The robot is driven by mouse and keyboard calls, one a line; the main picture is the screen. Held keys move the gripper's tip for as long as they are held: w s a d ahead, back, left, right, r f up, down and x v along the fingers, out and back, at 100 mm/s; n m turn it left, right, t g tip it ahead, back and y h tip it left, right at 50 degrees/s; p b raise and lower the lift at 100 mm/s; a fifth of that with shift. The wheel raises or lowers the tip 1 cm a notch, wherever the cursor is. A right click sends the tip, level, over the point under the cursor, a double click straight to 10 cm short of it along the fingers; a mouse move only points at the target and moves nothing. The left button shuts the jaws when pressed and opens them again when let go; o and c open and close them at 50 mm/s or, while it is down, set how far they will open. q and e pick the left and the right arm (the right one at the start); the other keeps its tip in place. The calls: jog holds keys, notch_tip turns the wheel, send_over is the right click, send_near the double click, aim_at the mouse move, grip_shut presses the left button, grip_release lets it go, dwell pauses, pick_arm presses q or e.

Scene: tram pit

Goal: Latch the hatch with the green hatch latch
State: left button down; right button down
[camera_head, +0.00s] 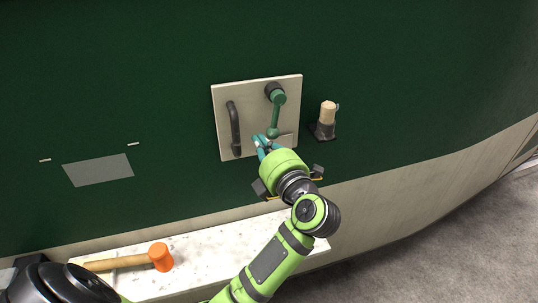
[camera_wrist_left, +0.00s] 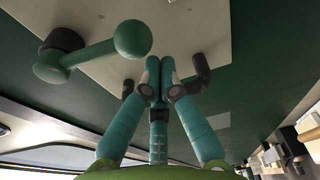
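The hatch (camera_head: 258,96) is a beige square panel on the dark green wall, and it looks flush with it. The green hatch latch (camera_head: 276,115) is a lever on a dark pivot at the hatch's upper right. Its arm hangs down to a ball knob. In the left wrist view the latch (camera_wrist_left: 95,52) is at upper left. My left gripper (camera_head: 261,143) is just below and left of the knob, its teal fingers pointing at the panel. In the left wrist view its fingertips (camera_wrist_left: 160,62) are together with nothing between them, apart from the knob. My right gripper is not in view.
A black handle (camera_head: 234,128) is on the hatch's left side. A wooden peg in a dark holder (camera_head: 326,132) sticks out right of the hatch. An orange-headed mallet (camera_head: 160,257) lies on the pale shelf (camera_head: 210,262) below. A grey plate (camera_head: 98,170) is on the wall at left.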

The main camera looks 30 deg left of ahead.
pick_arm(q)
jog(key=shift+w+a, duration=0.15)
jog(key=shift+a, duration=0.1)
jog(key=shift+w+d+f+n+b, duration=0.4)
jog(key=shift+n+b, duration=0.15)
jog(key=shift+n, duration=0.15)
jog(key=shift+w+d, duration=0.15)
jog(key=shift+w, duration=0.05)
jog(key=shift+r+n, duration=0.1)
jog(key=shift+n, duration=0.2)
